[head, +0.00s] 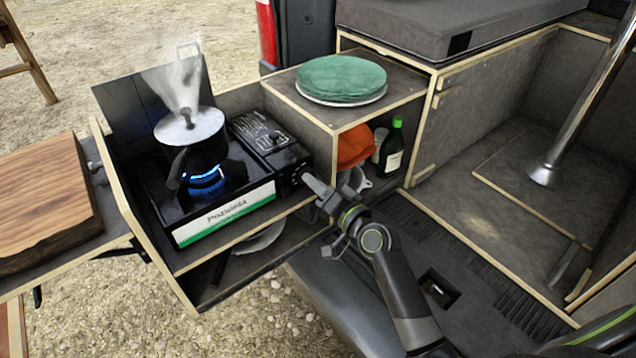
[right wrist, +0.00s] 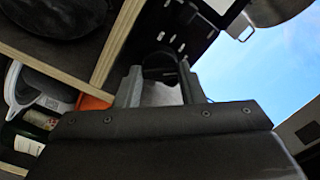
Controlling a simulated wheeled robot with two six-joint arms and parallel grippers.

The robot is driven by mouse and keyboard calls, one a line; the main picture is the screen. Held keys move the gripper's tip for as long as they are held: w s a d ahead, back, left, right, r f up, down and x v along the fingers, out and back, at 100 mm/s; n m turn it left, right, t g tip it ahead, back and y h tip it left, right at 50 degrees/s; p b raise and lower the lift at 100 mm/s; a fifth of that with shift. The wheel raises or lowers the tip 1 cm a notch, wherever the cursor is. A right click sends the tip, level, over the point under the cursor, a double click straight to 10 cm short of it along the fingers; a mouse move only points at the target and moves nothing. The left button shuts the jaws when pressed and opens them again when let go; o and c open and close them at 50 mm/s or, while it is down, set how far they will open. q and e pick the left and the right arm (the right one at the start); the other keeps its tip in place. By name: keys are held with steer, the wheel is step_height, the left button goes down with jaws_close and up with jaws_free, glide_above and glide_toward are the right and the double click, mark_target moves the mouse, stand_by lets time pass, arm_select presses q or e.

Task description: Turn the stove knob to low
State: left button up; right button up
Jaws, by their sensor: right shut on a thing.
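The camping stove (head: 225,205) sits in the pull-out kitchen box, with a blue flame burning under a steaming pot (head: 192,135). The stove knob (head: 300,173) is on the right end of the stove's front and is partly hidden by my right gripper. My right gripper (head: 311,180) reaches it from the right. In the right wrist view the dark round knob (right wrist: 160,66) shows between the two fingers of the right gripper (right wrist: 158,85), which are shut on it. Its exact setting cannot be read. My left gripper is not in view.
A green plate stack (head: 342,78) stands on the shelf right of the stove. A wooden board (head: 45,200) lies at left. The box's wooden edges surround the stove closely.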

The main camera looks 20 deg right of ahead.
stand_by(0.5)
steer(key=o, duration=1)
steer(key=shift+s, duration=0.1)
steer(key=b+v, duration=0.2)
steer(key=v, duration=1.5)
steer(key=shift+s+d, duration=0.1)
steer(key=shift+s, duration=0.05)
